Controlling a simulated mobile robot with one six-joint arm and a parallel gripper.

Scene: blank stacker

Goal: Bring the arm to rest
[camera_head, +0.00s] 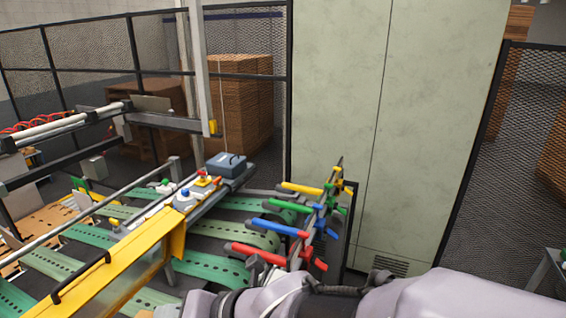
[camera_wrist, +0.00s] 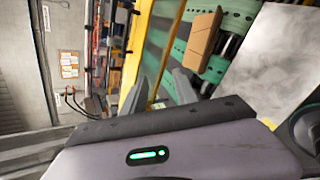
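My arm (camera_head: 420,297) reaches in from the lower right of the head view, low in front of the machine. My gripper (camera_wrist: 160,88) shows in the wrist view with its two grey fingers apart and nothing seen between them. A green status light (camera_wrist: 148,155) glows on my wrist housing. In the head view the gripper's fingers cannot be made out clearly.
Coloured handles (camera_head: 283,231) on a rack stand close beyond my arm. A yellow guard (camera_head: 110,262) and green perforated belts (camera_head: 215,268) lie left. A tall pale green cabinet (camera_head: 430,130) stands behind. A brown box (camera_wrist: 203,38) sits by the belts in the wrist view.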

